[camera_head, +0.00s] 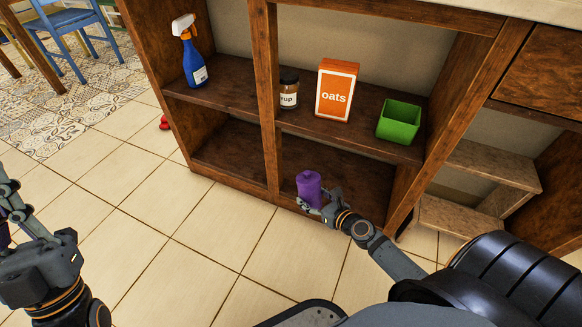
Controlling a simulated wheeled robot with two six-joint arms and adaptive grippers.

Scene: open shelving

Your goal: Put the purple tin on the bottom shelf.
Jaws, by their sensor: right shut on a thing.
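The purple tin (309,187) is upright in my right gripper (316,203), which is shut on it. The tin shows in front of the lower right opening of the shelving. I cannot tell whether it is over the shelf board or just short of its front edge. The bottom shelf (350,178) is dark brown wood and its visible part is bare. My left arm is at the left edge of the picture; its fingertips are not clearly seen.
The shelf above holds a spray bottle (189,52), a syrup jar (289,92), an oats box (337,90) and a green container (398,121). A wooden upright (266,110) divides the bays. The lower left bay (235,155) looks empty. A red object (164,123) lies on the floor.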

